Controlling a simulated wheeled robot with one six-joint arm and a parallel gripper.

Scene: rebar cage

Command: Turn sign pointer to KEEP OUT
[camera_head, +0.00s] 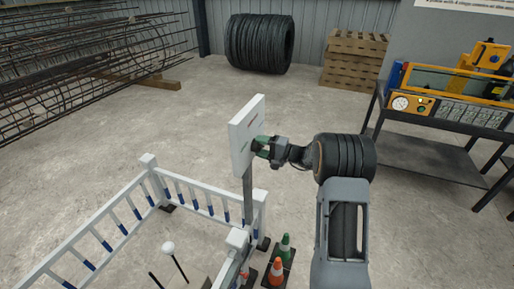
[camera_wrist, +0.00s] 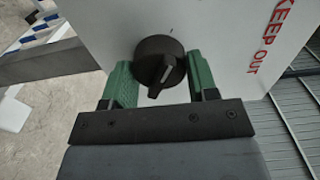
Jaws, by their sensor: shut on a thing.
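The white sign board (camera_head: 243,137) stands on a grey post (camera_head: 248,200). My gripper (camera_head: 263,147) is at its right-hand face. In the wrist view, the black round pointer knob (camera_wrist: 157,62) sits on the board, between my two green fingers (camera_wrist: 162,80), which are shut on it. A raised grip with a pale line crosses the knob, running from lower left to upper right. The red words KEEP OUT (camera_wrist: 270,38) are printed at the right of the knob, running steeply down the picture. Other lettering on the board is too small or hidden to read.
A white and blue railing (camera_head: 186,194) runs around the post. Traffic cones (camera_head: 285,247) stand low beside it. A workbench with a machine (camera_head: 440,130) is at right, a black wire coil (camera_head: 259,43) and pallets (camera_head: 355,60) at back. Open floor lies between.

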